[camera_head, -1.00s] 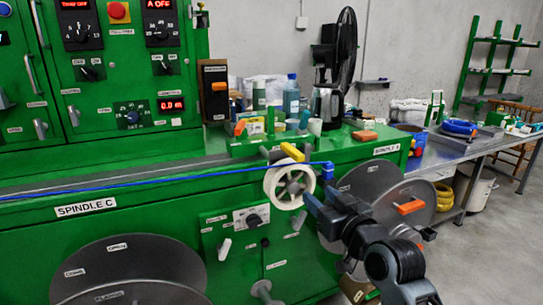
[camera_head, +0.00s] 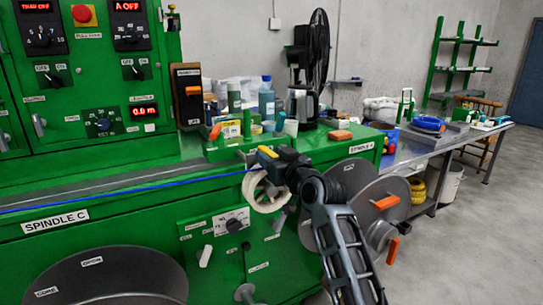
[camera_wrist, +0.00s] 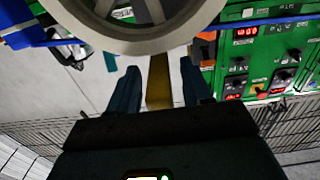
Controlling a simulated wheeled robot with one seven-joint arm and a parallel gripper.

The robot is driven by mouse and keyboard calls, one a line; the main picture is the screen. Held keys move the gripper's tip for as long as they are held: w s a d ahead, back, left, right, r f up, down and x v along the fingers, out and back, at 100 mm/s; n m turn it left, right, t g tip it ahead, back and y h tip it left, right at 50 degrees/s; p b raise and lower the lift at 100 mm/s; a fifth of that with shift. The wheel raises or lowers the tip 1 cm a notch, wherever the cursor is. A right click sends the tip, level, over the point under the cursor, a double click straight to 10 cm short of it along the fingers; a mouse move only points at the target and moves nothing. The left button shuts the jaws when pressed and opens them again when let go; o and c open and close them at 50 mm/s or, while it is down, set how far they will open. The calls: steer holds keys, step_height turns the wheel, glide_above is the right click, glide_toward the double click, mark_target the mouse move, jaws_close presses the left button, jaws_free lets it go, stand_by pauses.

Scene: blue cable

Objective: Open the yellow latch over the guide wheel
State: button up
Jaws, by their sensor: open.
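The white guide wheel (camera_head: 268,200) is on the front of the green machine, partly hidden behind my gripper. The yellow latch (camera_head: 267,152) sits just above it. In the wrist view the latch (camera_wrist: 159,82) is a yellow bar between my two fingers, with the wheel rim (camera_wrist: 150,42) beyond the fingertips. My gripper (camera_head: 274,158) is at the latch, and in the wrist view (camera_wrist: 160,92) its fingers stand apart on either side, with gaps showing. The blue cable (camera_head: 130,183) runs from the left to the wheel; its far end is hidden by my gripper.
Bottles (camera_head: 267,100) and an orange-handled part (camera_head: 215,132) stand on the machine top behind the latch. Large grey spools (camera_head: 350,190) are to the right, close to my arm.

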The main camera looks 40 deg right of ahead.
steer(key=shift+w, duration=0.1)
steer(key=shift+c, duration=0.4)
jaws_close()
